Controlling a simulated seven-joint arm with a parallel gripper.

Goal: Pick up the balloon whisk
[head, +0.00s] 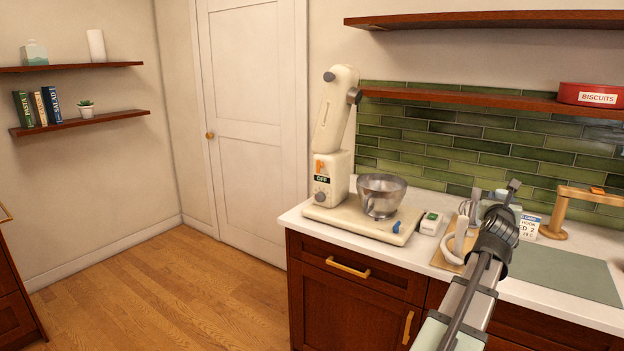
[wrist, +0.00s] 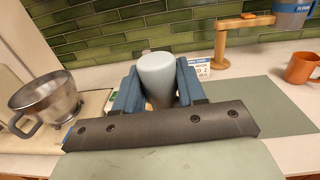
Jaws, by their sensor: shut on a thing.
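In the wrist view, my gripper (wrist: 158,85) has its two blue fingers pressed on either side of a smooth pale grey, tapered thing (wrist: 158,68). Its lower part is hidden behind the dark gripper body, and no whisk wires show there, so I cannot tell from its shape whether it is the balloon whisk. In the head view, my dark wrist and arm cover the fingers over the counter. Pale mixer attachments (head: 459,238) lie on a tan board left of my arm, partly hidden. I cannot make out the balloon whisk among them.
A cream stand mixer (head: 331,150) with a steel bowl (head: 382,192) stands to the left. A printed card (head: 527,226) and a wooden stand (head: 556,225) are behind. An orange mug (wrist: 301,68) is at right. A green mat (head: 570,274) has clear room.

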